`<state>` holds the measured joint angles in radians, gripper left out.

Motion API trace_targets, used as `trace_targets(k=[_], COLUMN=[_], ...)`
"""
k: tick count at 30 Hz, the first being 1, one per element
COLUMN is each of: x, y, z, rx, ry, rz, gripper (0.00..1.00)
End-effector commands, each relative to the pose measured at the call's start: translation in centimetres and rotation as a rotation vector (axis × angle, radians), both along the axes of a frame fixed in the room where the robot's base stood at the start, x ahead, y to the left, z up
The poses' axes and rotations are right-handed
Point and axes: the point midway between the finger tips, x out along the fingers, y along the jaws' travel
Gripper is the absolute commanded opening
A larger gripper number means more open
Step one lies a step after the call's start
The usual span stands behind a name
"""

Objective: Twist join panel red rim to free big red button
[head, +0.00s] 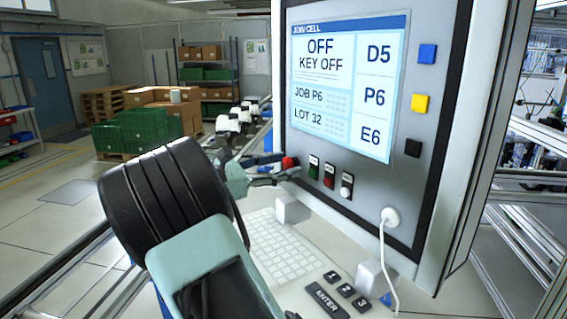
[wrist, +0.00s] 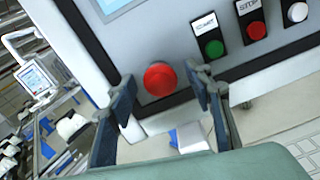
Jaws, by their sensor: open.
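The join panel (head: 432,170) has a screen (head: 345,85) reading "JOIN CELL", "OFF", "KEY OFF". The big red button (head: 289,162) sits at the panel's lower left corner. In the wrist view the big red button (wrist: 160,79) shows as a round red head; I cannot make out a separate rim. My gripper (head: 272,170) is open at the button. In the wrist view my gripper (wrist: 160,92) has one finger on each side of the button, with visible gaps and nothing held.
Green start (wrist: 213,46), red stop (wrist: 256,30) and white (wrist: 297,12) buttons lie to the right of my fingers. Below the panel are a keyboard (head: 280,245) and a white cable (head: 391,255). Green crates (head: 140,130) and cartons stand far behind.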

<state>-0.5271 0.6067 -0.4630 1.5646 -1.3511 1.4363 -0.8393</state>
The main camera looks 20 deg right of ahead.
Motion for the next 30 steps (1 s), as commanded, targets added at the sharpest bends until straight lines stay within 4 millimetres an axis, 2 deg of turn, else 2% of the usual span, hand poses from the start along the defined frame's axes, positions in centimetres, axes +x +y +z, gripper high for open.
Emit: trace_targets(k=[11, 22, 30], x=[0.08, 0.06, 0.06], y=[-0.54, -0.53, -0.51], z=[-0.05, -0.05, -0.22], rx=[0.000, 0.000, 0.005], ry=[0.001, 0.001, -0.031], rz=[0.000, 0.000, 0.000], gripper=[0.46, 0.05, 0.04])
